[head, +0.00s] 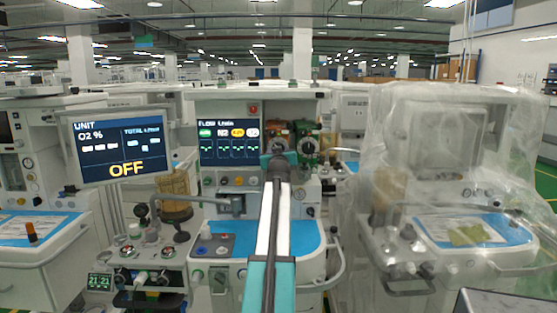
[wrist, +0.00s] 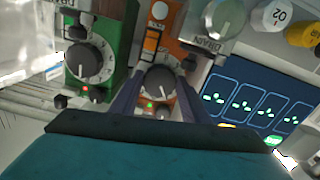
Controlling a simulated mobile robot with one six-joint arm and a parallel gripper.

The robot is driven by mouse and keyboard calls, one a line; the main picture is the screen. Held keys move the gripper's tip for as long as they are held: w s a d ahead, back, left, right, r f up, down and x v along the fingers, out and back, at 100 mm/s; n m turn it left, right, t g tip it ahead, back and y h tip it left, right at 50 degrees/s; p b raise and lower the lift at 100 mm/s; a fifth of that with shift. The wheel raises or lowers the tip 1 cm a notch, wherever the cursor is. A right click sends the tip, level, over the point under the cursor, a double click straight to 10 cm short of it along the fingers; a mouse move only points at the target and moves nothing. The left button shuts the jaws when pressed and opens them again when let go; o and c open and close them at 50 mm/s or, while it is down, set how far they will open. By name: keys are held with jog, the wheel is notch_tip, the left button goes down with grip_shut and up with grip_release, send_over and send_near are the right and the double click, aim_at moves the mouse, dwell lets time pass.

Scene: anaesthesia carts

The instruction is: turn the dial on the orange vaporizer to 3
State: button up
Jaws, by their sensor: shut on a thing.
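The orange vaporizer (wrist: 165,45) is in the middle of the wrist view, upside down. Its round dark dial (wrist: 158,83) has a pale mark, but I cannot read the setting. My gripper (wrist: 159,78) has one finger on each side of this dial and is shut on it. In the head view the orange vaporizer (head: 279,128) is on the central cart, mostly hidden behind my arm, and the dial cannot be made out there.
A green vaporizer (wrist: 100,40) with its own dark dial (wrist: 84,62) is close beside the orange one; it also shows in the head view (head: 307,144). A flow screen (head: 229,142) is to the left. A plastic-covered cart (head: 450,190) stands at right, another monitor (head: 122,145) at left.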

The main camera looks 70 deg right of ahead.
jog(key=n+b, duration=0.1)
jog(key=n, duration=0.1)
jog(key=n+b, duration=0.2)
jog(key=n, duration=0.1)
jog(key=shift+w+a+f, duration=0.1)
jog(key=shift+f, duration=0.05)
dwell(0.4)
jog(key=o, duration=1.1)
jog(key=shift+a, duration=0.1)
jog(key=shift+c, duration=0.2)
jog(key=shift+v, duration=2.3)
jog(key=v, duration=0.9)
